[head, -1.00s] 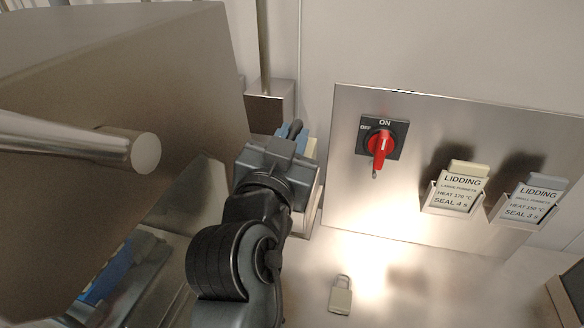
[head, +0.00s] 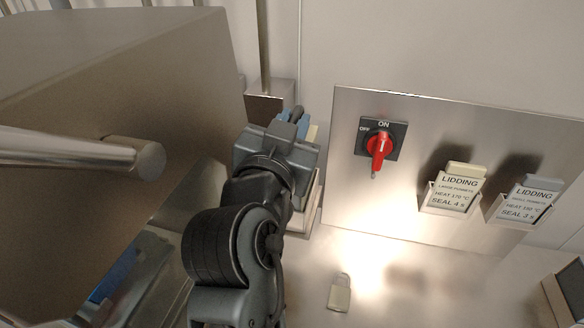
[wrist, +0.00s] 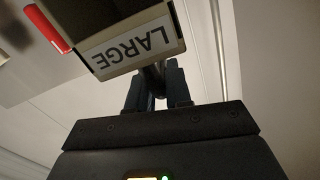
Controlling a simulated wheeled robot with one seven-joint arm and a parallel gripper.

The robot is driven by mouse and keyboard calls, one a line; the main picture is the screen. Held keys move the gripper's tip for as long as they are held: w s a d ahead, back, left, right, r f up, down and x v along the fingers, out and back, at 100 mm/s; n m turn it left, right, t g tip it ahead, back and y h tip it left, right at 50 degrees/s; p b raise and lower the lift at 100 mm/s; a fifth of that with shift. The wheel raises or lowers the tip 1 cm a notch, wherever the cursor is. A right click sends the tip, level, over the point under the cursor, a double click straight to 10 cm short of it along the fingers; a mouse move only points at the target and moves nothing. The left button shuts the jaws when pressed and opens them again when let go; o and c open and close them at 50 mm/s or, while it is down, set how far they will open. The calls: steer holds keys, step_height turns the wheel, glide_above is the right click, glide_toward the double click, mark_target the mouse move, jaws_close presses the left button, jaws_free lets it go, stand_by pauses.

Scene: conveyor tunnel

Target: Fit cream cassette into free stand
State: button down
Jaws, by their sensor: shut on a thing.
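My gripper (wrist: 157,82) is shut on the cream cassette (wrist: 120,22), which carries a white label reading LARGE, upside down in the wrist view. In the head view my gripper (head: 297,118) points away toward the back wall, left of the steel panel. Only a small cream edge of the cassette (head: 312,132) shows past the gripper there. A pale stand-like block (head: 306,212) is below and right of the gripper, mostly hidden by my arm. I cannot tell whether it is the free stand, or whether the cassette touches anything.
The steel panel (head: 400,215) carries a red rotary switch (head: 379,146) and two card holders labelled LIDDING (head: 452,193) (head: 523,204). A padlock (head: 340,292) is below it. A large steel housing (head: 110,95) with a bar handle (head: 80,150) fills the left side.

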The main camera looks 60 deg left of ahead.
steer(key=shift+r+p, duration=1.3)
steer(key=shift+r, duration=1)
